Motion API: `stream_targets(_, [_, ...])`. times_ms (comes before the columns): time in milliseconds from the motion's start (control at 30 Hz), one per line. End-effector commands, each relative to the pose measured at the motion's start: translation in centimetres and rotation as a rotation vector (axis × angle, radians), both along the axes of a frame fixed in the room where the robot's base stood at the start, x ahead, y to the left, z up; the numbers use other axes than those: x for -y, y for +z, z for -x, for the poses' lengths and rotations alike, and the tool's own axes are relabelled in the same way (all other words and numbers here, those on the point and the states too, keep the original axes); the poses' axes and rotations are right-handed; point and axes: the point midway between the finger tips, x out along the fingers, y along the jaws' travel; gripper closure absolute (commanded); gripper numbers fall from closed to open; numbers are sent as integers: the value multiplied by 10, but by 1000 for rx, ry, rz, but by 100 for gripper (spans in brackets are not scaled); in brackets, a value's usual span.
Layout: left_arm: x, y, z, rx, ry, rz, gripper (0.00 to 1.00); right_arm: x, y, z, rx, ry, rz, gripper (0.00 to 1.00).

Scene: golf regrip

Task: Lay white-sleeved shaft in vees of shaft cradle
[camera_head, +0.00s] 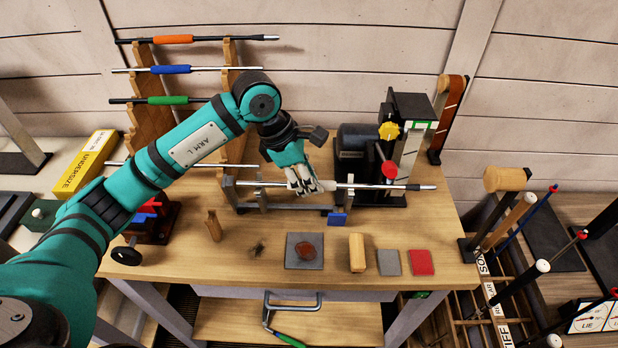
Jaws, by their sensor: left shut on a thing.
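My left gripper (306,188) reaches in from the left and is shut on a shaft (372,187) above the workbench. The fingers cover the middle of the shaft, and a pale patch beside them looks like its white sleeve (328,186). The shaft lies roughly level, with its dark end at the right. The grey shaft cradle (285,207) stands on the bench below it, with an upright (261,196) left of the fingers. The shaft lines up with the cradle; I cannot tell whether it touches the vees. My right gripper is not in view.
A wooden rack (146,103) at the back left holds shafts with orange, blue and green sleeves. A machine with a yellow knob (389,131) and a red knob (389,169) stands close behind the shaft's right half. Blocks and pads lie along the bench front.

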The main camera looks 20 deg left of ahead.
Motion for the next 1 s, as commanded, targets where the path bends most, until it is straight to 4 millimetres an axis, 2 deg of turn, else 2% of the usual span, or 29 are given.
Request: stream_targets(1000, [-6, 0, 2, 0, 0, 1, 100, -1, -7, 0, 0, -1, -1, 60])
